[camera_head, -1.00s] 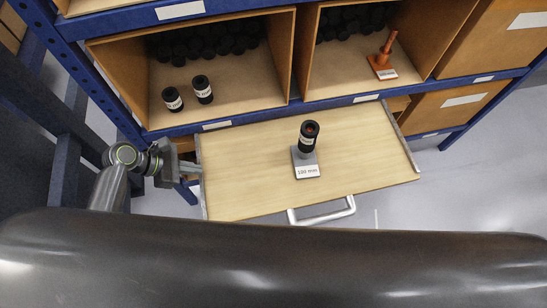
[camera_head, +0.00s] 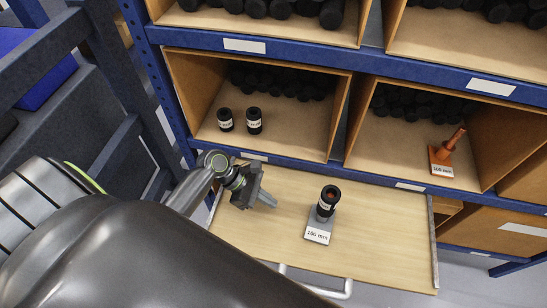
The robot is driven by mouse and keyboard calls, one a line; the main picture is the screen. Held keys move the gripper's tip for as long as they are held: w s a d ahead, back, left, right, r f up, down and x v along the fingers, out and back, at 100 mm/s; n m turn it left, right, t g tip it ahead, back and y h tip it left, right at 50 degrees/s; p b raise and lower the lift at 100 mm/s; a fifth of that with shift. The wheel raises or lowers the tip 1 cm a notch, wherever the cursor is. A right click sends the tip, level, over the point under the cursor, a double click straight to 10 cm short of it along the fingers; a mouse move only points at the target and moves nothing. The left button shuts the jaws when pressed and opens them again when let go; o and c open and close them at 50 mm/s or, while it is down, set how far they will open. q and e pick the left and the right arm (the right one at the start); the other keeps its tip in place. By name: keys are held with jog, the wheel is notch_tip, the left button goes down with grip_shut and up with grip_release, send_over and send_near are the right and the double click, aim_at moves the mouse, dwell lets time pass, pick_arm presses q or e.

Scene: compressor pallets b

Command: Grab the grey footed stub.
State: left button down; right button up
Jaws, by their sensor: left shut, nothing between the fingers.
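The grey footed stub (camera_head: 320,227) stands on the pulled-out wooden shelf board (camera_head: 385,235). Its grey foot carries a white label that seems to read 100 mm. A black sleeve (camera_head: 328,200) with a white label sits over its upper part and hides the post. My left gripper (camera_head: 272,203) is shut and empty, above the board's left part, to the left of the stub and apart from it. My right gripper is not in view.
An orange footed stub (camera_head: 446,153) stands in the right bin. Two black sleeves (camera_head: 254,120) stand in the left bin, with several dark cylinders behind. A blue rack beam (camera_head: 395,183) runs behind the board. A silver handle (camera_head: 335,291) is at its front.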

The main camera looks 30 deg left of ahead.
aim_at(319, 228)
pick_arm(q)
jog(key=x, duration=0.6)
jog(key=shift+w+d+r, duration=0.1)
jog(key=shift+d, duration=0.1)
jog(key=d, duration=0.3)
jog(key=shift+w+d+f, duration=0.1)
jog(key=shift+w+f, duration=0.1)
jog(key=shift+w, duration=0.2)
jog(key=shift+w+d, duration=0.2)
jog(key=shift+d, duration=0.3)
